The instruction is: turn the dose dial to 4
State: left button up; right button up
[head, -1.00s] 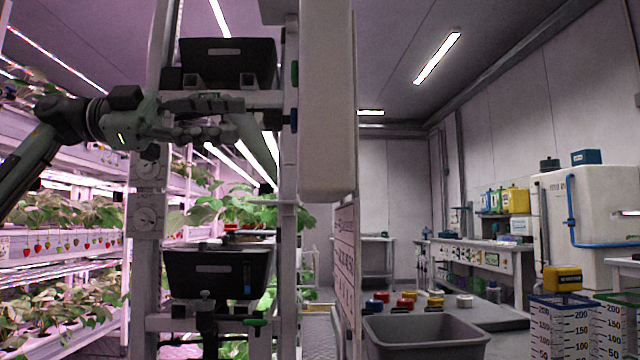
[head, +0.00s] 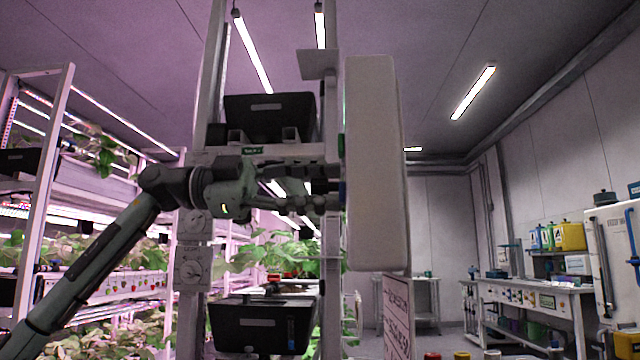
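Two round pale dials are on the left upright post in the head view: an upper dial (head: 195,222) and a lower dial (head: 192,270) with a dark pointer mark. The lettering on their plates is too small to read, so I cannot tell which one is the dose dial or what it is set to. My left gripper (head: 335,189) reaches in from the left, above and right of the dials. Its fingers point right, look apart and empty, and end near the right post. They do not touch either dial. My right gripper is out of view.
A black bin (head: 270,117) sits above my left gripper and another black bin (head: 262,325) below it. A tall white panel (head: 374,165) stands right of the fingertips. Plant racks (head: 45,190) fill the left; a workbench (head: 530,292) stands at the right.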

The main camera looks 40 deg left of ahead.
pick_arm(q)
grip_shut()
